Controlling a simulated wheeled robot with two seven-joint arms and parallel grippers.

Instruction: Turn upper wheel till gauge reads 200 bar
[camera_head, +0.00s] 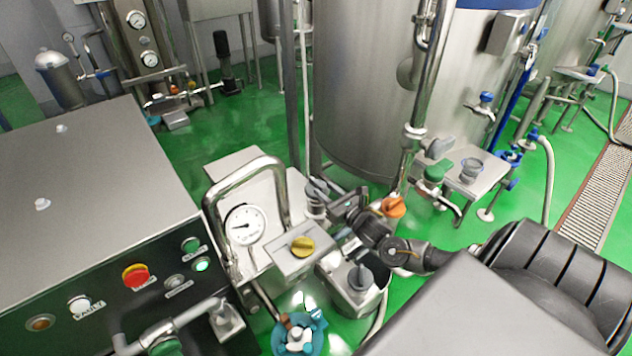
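A round white pressure gauge (245,225) is set in a steel housing left of centre, behind a bent steel pipe. Its dark needle points roughly left; the numbers are too small to read. My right gripper (328,193) reaches in from the right and is beside a small grey cylindrical fitting (315,207). I cannot tell whether it touches the fitting or whether its fingers are open. No wheel is clearly recognisable at the gripper; part of that area is hidden by it. A teal wheel-like part (300,335) shows low at the bottom edge. My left gripper is not in view.
The steel pipe (215,195) arches close by. A control cabinet (80,190) fills the left; a large tank (365,90) stands behind.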

